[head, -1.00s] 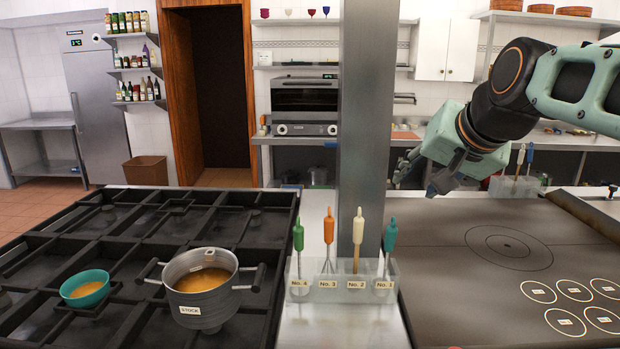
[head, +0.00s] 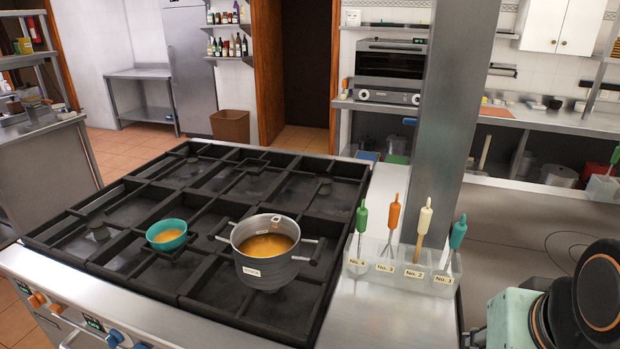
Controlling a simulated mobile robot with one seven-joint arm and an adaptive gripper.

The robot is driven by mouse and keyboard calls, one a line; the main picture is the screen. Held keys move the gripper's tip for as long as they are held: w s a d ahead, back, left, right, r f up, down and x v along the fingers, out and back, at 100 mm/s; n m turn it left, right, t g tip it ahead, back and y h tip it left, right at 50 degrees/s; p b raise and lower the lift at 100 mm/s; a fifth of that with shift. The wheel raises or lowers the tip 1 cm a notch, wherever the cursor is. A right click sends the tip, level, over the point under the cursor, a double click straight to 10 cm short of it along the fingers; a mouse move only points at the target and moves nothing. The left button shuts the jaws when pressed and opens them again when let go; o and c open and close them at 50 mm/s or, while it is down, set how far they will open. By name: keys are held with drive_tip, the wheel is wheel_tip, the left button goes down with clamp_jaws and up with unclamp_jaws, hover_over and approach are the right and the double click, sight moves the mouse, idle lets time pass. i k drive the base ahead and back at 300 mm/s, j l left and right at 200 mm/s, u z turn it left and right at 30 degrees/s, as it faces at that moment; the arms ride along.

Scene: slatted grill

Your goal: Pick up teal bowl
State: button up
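The teal bowl (head: 166,235) stands upright on the black slatted grill (head: 120,232) near its front, left of the stock pot. It holds something orange-brown.
A grey pot (head: 266,274) labelled STOCK stands close to the right of the bowl. A clear holder (head: 405,268) with several coloured-handled utensils stands further right, beside a metal column (head: 448,130). The grill left of and behind the bowl is clear.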

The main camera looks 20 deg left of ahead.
sight(167, 235)
drive_tip(key=u, duration=1.8)
drive_tip(key=i+j+z, duration=0.35)
drive_tip(key=j, duration=0.3)
drive_tip(key=i+j+z, duration=0.15)
drive_tip(key=i+j, duration=0.15)
drive_tip(key=i+j+z, duration=0.15)
drive_tip(key=j, duration=0.3)
drive_tip(key=i+j+z, duration=0.2)
drive_tip(key=j, duration=0.2)
drive_tip(key=k+j, duration=0.1)
drive_tip(key=j, duration=0.3)
drive_tip(key=i+j+z, duration=0.1)
drive_tip(key=i, duration=0.05)
